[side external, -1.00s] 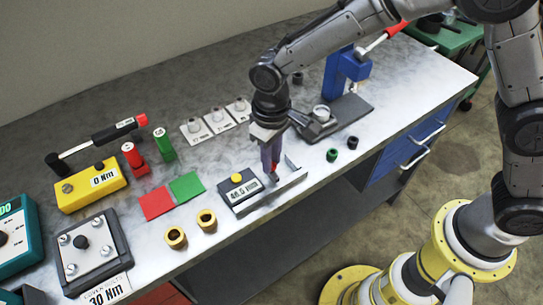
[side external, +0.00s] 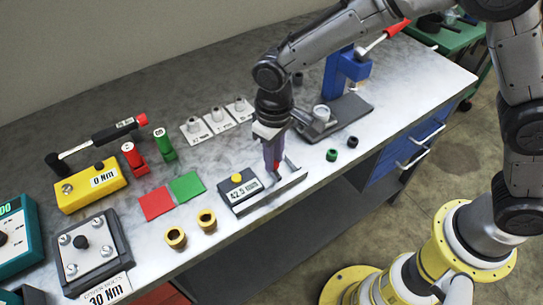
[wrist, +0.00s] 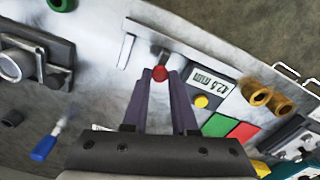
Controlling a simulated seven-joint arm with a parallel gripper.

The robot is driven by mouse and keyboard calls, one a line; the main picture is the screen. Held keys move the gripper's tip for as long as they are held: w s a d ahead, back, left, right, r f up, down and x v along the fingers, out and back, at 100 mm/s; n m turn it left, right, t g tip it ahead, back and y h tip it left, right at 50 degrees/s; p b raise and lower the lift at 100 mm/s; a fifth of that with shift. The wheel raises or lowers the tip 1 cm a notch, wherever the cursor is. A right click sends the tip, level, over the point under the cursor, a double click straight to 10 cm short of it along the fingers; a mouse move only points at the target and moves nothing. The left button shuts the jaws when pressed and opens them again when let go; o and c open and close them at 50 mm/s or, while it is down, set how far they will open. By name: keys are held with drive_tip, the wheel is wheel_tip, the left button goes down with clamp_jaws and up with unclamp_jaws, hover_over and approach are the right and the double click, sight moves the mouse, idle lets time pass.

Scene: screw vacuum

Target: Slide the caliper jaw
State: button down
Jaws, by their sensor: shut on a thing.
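The caliper (side external: 287,187) lies near the front edge of the bench, with a grey rail, upright jaws and a dark display box (side external: 240,194) that reads about 42.5 mm. My gripper (side external: 273,165) points down over the caliper and is shut on its sliding jaw's red knob. In the wrist view my gripper's fingers (wrist: 160,85) meet at the red knob (wrist: 160,74), beside the caliper's rail (wrist: 195,48). The fingers hide part of the sliding jaw in the side view.
Green and red squares (side external: 187,187) lie left of the display box, and two brass rings (side external: 207,220) stand in front of them. A blue press (side external: 345,75) stands behind right. Small green and black bushings (side external: 332,155) lie to the right, near the front edge.

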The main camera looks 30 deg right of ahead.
sight(290, 161)
drive_tip(key=d, duration=0.4)
drive_tip(key=shift+d, duration=0.25)
drive_tip(key=c, duration=0.7)
unclamp_jaws()
drive_tip(key=shift+r, duration=0.1)
wheel_tip(290, 161, up, 14)
